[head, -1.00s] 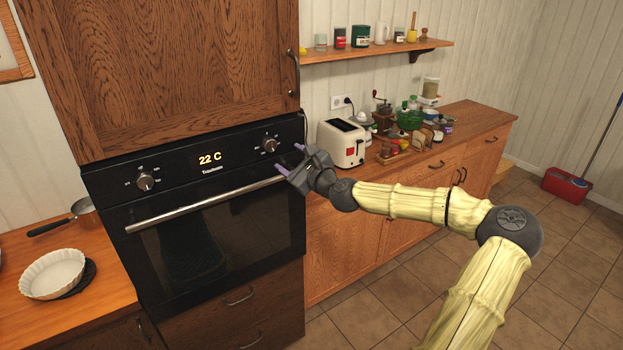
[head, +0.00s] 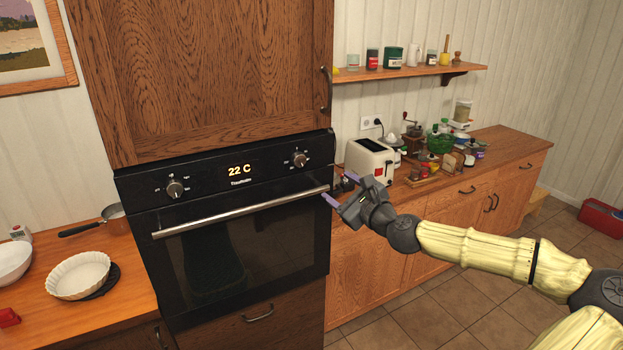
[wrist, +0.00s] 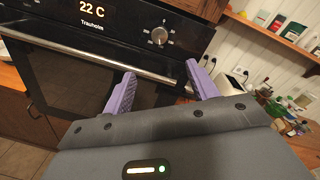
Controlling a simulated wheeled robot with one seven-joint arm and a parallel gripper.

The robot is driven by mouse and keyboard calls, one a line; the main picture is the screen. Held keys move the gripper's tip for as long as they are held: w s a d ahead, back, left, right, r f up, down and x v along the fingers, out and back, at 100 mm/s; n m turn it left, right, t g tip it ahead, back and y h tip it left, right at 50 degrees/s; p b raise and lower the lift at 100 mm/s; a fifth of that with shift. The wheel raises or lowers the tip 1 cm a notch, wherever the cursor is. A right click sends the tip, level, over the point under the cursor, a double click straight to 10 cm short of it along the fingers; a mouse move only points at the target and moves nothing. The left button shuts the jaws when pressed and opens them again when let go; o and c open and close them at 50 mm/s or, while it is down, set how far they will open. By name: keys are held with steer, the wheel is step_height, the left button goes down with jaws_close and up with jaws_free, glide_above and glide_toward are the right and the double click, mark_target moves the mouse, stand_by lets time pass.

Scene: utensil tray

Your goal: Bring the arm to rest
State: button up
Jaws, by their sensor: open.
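My gripper (head: 337,188) is open and empty, in front of the right end of the oven. In the wrist view its two purple fingers (wrist: 158,88) stand apart with nothing between them. The black oven (head: 225,240) is closed, with its bar handle (head: 240,211) across the door and "22 C" on its display. In the head view the fingertips are near the handle's right end; I cannot tell whether they touch it. My arm reaches in from the lower right.
A white toaster (head: 370,160) stands on the right counter beside jars and a green bowl (head: 439,142). A white fluted dish (head: 79,275) and a saucepan (head: 114,219) are on the left counter. The tiled floor (head: 430,315) below my arm looks clear.

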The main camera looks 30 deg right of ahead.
steer(key=s+a+f+n+g+y, duration=0.3)
steer(key=a+f+n+g, duration=0.95)
steer(key=a+f, duration=0.9)
steer(key=s+a+f+n+g+h, duration=0.2)
steer(key=s+n+h, duration=0.1)
steer(key=s+n, duration=0.55)
steer(key=s+r+n+h, duration=0.1)
steer(key=s+r+n, duration=0.5)
steer(key=s, duration=0.3)
steer(key=shift+d+n+g+h, duration=0.35)
steer(key=shift+d+n+h, duration=0.05)
steer(key=shift+n, duration=0.4)
steer(key=shift+w, duration=0.1)
